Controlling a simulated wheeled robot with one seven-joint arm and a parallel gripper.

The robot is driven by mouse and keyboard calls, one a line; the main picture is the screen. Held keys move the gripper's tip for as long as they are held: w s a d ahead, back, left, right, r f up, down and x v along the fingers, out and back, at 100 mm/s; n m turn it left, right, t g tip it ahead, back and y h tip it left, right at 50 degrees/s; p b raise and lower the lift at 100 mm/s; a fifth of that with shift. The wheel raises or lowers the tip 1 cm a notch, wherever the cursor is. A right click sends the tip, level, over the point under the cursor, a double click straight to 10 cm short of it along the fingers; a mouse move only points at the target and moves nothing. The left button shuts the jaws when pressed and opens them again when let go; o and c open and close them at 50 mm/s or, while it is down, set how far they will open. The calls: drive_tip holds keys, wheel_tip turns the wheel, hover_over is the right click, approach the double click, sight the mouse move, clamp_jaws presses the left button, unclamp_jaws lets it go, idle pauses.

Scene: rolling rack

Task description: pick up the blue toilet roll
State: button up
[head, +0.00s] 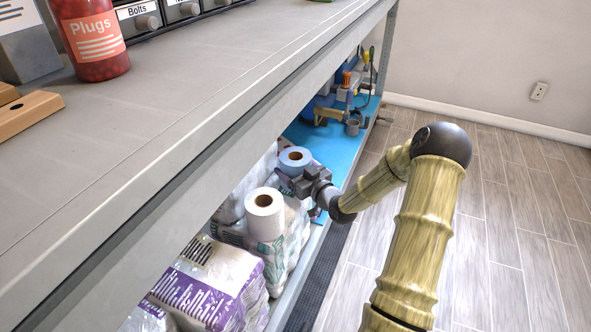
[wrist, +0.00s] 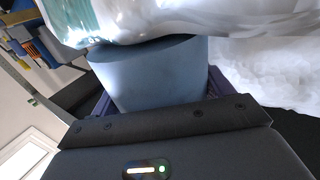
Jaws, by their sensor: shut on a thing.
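The blue toilet roll (head: 295,157) is upright on the lower shelf, behind a white roll. Its top and cardboard core opening show in the head view. My gripper (head: 308,182) reaches under the upper shelf from the right and is shut on the blue roll. In the wrist view the blue roll (wrist: 155,75) fills the space between the dark fingers, one on each side. White plastic wrapping meets its edge there. I cannot tell whether the roll is resting on the wrapping or slightly clear of it.
A white roll (head: 264,214) stands on wrapped packs just in front. A purple-and-white pack (head: 208,284) lies nearer. The grey upper shelf (head: 190,100) overhangs these things. Tools stand on the blue mat (head: 322,146) farther back. The floor at right is clear.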

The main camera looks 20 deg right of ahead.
wheel_tip(320, 180, up, 18)
drive_tip(key=p, duration=0.7)
